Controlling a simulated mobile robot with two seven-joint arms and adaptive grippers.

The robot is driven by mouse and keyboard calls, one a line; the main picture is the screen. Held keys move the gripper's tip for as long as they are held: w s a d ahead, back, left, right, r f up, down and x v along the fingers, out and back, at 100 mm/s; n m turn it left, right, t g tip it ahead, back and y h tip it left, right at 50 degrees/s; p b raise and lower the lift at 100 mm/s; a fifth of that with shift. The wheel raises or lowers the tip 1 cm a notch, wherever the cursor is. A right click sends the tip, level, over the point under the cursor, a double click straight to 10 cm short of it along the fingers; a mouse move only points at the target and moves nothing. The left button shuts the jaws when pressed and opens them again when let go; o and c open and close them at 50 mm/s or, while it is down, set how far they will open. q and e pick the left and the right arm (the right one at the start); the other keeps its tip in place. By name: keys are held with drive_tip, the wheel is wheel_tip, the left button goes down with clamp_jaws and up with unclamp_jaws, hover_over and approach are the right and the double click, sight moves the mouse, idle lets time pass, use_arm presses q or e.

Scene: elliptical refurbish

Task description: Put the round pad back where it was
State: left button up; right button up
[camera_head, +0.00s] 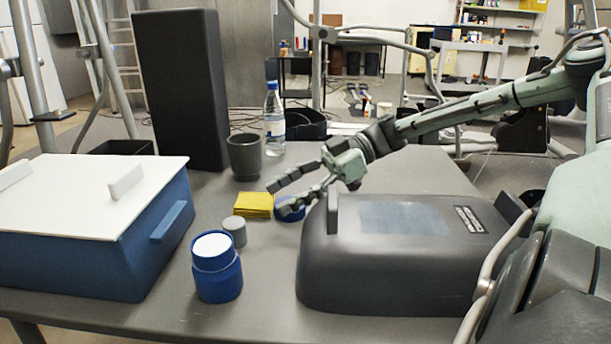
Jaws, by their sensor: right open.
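A round blue thing (291,216), which looks like the round pad, lies flat on the grey table just left of the dark case. A finger of my right gripper (276,200) crosses in front of it and hides part of it. My right gripper is open, with its fingers spread and pointing left. Nothing shows between the fingers. I cannot tell whether the lower finger touches the blue thing. My left gripper is not in view.
A yellow pad stack (254,205), small grey cylinder (235,232) and blue jar (217,278) stand left of the dark case (390,265). A blue box (75,255) fills the left. A dark cup (244,157), bottle (274,125) and tall black block (180,90) stand behind.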

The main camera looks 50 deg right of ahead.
drive_tip(key=shift+v, duration=2.2)
drive_tip(key=shift+a+r, duration=0.1)
drive_tip(key=shift+a, duration=0.05)
